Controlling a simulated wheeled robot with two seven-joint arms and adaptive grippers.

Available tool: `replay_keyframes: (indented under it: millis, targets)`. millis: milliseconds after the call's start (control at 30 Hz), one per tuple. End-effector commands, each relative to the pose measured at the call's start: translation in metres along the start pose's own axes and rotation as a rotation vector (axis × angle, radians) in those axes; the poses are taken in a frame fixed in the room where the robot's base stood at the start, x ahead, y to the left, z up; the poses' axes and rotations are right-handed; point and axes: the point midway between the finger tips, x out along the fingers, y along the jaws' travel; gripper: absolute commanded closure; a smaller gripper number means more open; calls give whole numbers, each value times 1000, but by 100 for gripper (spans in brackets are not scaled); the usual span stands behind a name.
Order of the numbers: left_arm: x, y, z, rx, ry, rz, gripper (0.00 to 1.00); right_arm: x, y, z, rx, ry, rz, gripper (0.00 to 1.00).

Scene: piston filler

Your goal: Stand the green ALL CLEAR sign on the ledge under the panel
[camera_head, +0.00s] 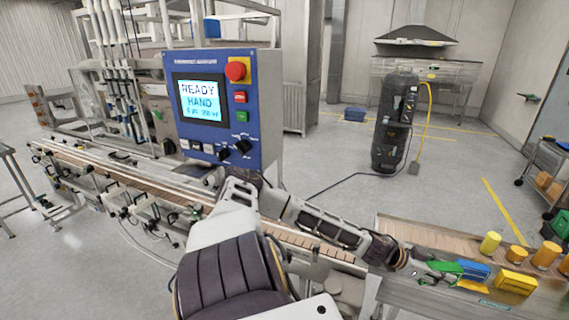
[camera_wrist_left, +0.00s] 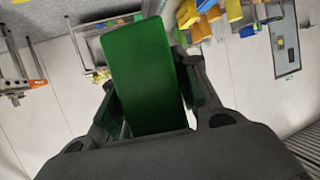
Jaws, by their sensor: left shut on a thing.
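The green sign (camera_wrist_left: 145,55) is a plain green slab in the left wrist view, gripped between both fingers. Its lettering is not visible from here. My left gripper (camera_wrist_left: 147,88) is shut on it. In the head view the gripper (camera_head: 422,269) is low at the right, with the green sign (camera_head: 447,269) at its tips over the side table. The blue panel (camera_head: 215,62) with its lit READY HAND screen stands left of centre, well away from the sign. My arm crosses in front of the area under the panel, so I cannot make out the ledge. My right gripper is not in view.
The side table (camera_head: 395,230) carries a blue block (camera_head: 474,271), a yellow block (camera_head: 516,282) and several yellow and orange pots (camera_head: 546,255) close to my gripper. A conveyor (camera_head: 130,170) runs below the panel. A black cylinder (camera_head: 396,120) stands on open floor behind.

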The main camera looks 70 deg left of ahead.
Motion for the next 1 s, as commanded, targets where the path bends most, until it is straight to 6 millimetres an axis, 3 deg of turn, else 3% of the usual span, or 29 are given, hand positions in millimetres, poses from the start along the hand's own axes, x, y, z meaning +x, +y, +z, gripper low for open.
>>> replay_keyframes:
  millis: [1000]
  targets:
    - [-14,34,40,-52,-1,-113,93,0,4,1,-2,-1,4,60]
